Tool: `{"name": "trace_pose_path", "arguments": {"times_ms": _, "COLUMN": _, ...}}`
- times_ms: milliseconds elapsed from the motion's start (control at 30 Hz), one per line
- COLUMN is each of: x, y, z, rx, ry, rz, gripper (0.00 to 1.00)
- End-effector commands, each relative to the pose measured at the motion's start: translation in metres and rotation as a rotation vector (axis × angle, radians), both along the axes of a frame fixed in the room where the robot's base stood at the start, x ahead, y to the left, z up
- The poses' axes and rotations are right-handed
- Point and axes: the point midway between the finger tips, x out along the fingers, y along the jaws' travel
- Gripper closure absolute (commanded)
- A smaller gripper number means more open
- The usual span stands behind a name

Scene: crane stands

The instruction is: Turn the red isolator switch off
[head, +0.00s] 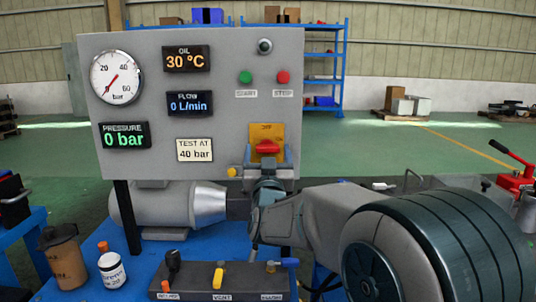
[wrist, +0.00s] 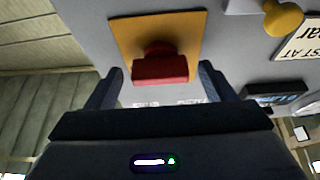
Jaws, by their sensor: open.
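The red isolator switch (head: 267,147) sits on a yellow plate (head: 266,131) at the lower right of the grey panel. Its red handle lies crosswise. In the wrist view, which is turned over, the red handle (wrist: 160,69) stands out from the yellow plate (wrist: 186,28). My gripper (head: 266,160) is just in front of the switch. In the wrist view my gripper (wrist: 161,76) is open, with one finger on each side of the handle and a gap visible at both sides. No contact shows. Its fingertips are partly hidden in the head view.
The grey panel (head: 225,120) carries a pressure gauge (head: 116,77), displays and green (head: 246,77) and red (head: 283,77) buttons. A yellow knob (wrist: 283,17) is near the switch. Below, a blue bench (head: 140,275) holds a motor, a valve block and bottles.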

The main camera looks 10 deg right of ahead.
Motion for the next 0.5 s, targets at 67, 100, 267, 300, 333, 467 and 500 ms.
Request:
{"name": "trace_pose_path", "arguments": {"times_ms": 67, "x": 0.0001, "y": 0.0001, "z": 0.0000, "rx": 0.000, "ry": 0.000, "rz": 0.000, "gripper": 0.24}}
{"name": "trace_pose_path", "arguments": {"times_ms": 100, "x": 0.0000, "y": 0.0001, "z": 0.0000, "rx": 0.000, "ry": 0.000, "rz": 0.000, "gripper": 0.24}}
{"name": "trace_pose_path", "arguments": {"times_ms": 267, "x": -0.0002, "y": 0.0001, "z": -0.0001, "rx": 0.000, "ry": 0.000, "rz": 0.000, "gripper": 0.49}}
{"name": "trace_pose_path", "arguments": {"times_ms": 300, "x": -0.0002, "y": 0.0001, "z": -0.0001, "rx": 0.000, "ry": 0.000, "rz": 0.000, "gripper": 0.60}}
{"name": "trace_pose_path", "arguments": {"times_ms": 333, "x": -0.0003, "y": 0.0001, "z": -0.0001, "rx": 0.000, "ry": 0.000, "rz": 0.000, "gripper": 0.68}}
{"name": "trace_pose_path", "arguments": {"times_ms": 467, "x": -0.0002, "y": 0.0000, "z": -0.0002, "rx": -0.001, "ry": 0.000, "rz": 0.000, "gripper": 0.68}}
{"name": "trace_pose_path", "arguments": {"times_ms": 500, "x": -0.0003, "y": 0.0001, "z": -0.0003, "rx": -0.002, "ry": 0.000, "rz": 0.000, "gripper": 0.68}}
